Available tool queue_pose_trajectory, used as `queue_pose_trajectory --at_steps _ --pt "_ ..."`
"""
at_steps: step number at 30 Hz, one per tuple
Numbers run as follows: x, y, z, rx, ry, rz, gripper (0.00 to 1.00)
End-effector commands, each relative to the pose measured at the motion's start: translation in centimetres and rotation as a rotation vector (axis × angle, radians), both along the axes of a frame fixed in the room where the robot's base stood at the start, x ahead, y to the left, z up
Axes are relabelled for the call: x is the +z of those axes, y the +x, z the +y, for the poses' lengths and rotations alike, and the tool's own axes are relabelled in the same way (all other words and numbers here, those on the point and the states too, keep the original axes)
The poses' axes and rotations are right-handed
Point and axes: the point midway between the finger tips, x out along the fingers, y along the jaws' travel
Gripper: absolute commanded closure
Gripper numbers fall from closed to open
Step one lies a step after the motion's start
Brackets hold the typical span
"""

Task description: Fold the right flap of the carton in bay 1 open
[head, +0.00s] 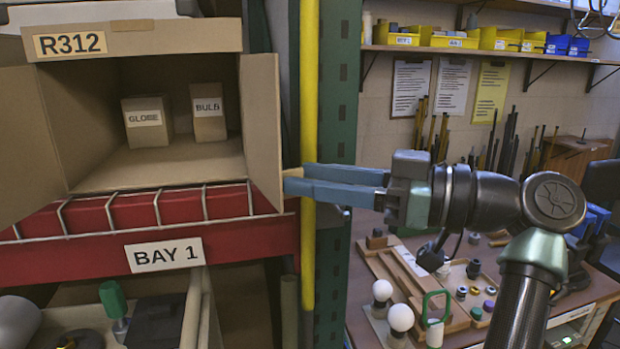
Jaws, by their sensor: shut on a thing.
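The open cardboard carton (150,75) marked R312 sits in bay 1 on the left, above the red beam labelled BAY 1. Its right flap (262,125) stands swung outward from the opening, toward me and a little to the right. Its left flap (25,145) is also swung out, to the left. My gripper (296,181) reaches in from the right with its blue fingers level. The fingertips are shut on the outer edge of the right flap, low down. The exact contact is partly hidden by the fingers.
Inside the carton are a GLOBE box (146,123) and a BULB box (209,112). A yellow pole (309,80) and a green rack post (337,90) stand right beside the flap. A workbench with lamp parts (400,317) lies below my arm.

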Motion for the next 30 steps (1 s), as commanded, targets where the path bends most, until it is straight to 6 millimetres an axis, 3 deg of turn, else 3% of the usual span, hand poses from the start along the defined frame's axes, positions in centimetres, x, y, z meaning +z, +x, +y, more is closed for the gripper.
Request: queue_pose_trajectory --at_steps 9,15,21,30 --pt "0.1 -2.1 -6.7 -0.001 0.001 -0.004 0.64" --pt "0.1 -3.2 -10.1 0.004 0.000 -0.004 0.64" --pt "0.2 -3.8 -11.5 0.007 -0.001 -0.007 0.64" --pt "0.2 -3.8 -11.7 0.008 -0.002 -0.007 0.64"
